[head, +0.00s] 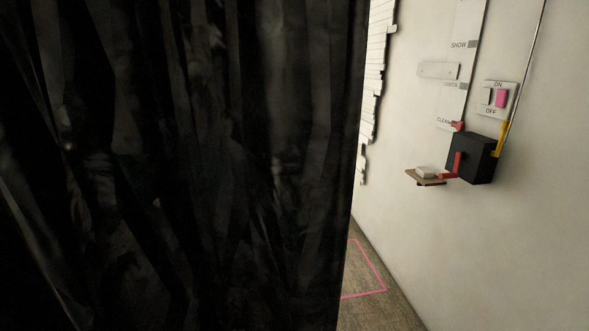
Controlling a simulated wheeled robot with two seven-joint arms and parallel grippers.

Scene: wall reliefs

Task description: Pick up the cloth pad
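A small whitish pad (427,172), which looks like the cloth pad, lies on a small brown shelf (411,177) that sticks out from the right wall. The shelf is just left of a black box (474,158) on the wall. A red lever-like part (458,166) on the box comes down close to the pad; I cannot tell whether they touch. Neither of my grippers shows in the head view.
A black curtain (180,160) fills the left and middle of the view and hides what is behind it. The wall holds an ON/OFF switch plate (511,99), a labelled strip (466,40) and a white stepped relief (372,90). A pink line (372,265) marks the floor.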

